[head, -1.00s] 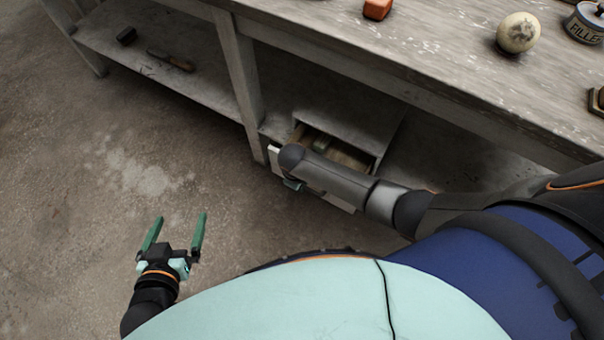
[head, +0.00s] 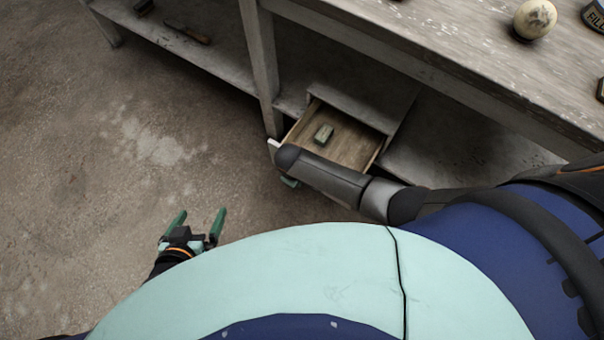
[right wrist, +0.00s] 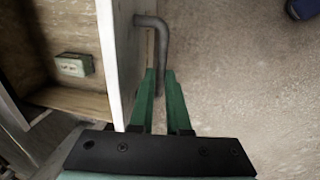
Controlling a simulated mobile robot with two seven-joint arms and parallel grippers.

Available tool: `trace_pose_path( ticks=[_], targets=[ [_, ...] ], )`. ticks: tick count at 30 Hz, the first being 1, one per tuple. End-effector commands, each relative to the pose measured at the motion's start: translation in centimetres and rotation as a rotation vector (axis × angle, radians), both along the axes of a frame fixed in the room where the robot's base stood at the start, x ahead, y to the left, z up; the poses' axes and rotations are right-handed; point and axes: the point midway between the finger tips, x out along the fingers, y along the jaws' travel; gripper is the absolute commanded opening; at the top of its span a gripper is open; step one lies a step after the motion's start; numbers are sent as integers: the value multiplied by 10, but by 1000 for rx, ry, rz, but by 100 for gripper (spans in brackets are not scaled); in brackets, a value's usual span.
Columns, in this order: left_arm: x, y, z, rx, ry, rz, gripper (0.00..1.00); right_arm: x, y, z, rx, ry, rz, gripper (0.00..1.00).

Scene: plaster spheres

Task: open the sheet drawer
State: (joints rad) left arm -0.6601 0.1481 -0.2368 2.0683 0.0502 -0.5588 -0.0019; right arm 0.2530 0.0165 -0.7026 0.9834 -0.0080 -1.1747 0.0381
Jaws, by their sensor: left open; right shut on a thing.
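The sheet drawer (head: 352,146) stands open under the workbench, showing its wooden inside with a small greenish box (head: 323,134) in it. In the right wrist view the drawer's pale front (right wrist: 124,50) and the box (right wrist: 72,66) also show. A grey bar handle (right wrist: 158,50) runs along the front. My right gripper (right wrist: 161,74) is shut on the handle; in the head view its forearm hides most of the front, and only a bit of the gripper (head: 290,182) shows. My left gripper (head: 199,217) is open and empty, above the floor, left of the drawer.
The workbench top (head: 440,60) carries a mottled plaster sphere (head: 535,19) and a tin (head: 596,15) at the right. A lower shelf (head: 200,50) holds a tool (head: 187,32). A bench leg (head: 260,65) stands just left of the drawer. The concrete floor (head: 90,180) at left is clear.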

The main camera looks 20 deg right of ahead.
Motion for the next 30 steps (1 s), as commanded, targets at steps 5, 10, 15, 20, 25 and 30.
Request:
trace_pose_path(
  ticks=[5,10,15,20,25,30],
  targets=[
    [0,0,0,-1,-1,-1,100,0,1,0,2,-1,0,0],
    [0,-1,0,-1,-1,-1,100,0,1,0,2,-1,0,0],
    [1,-1,0,-1,-1,-1,100,0,1,0,2,-1,0,29],
    [1,0,0,0,-3,0,100,0,1,0,1,-1,0,45],
    [2,0,0,0,-3,0,100,0,1,0,1,-1,0,45],
    [1,0,6,0,-1,-1,100,-1,2,10,2,-1,0,45]
  ],
)
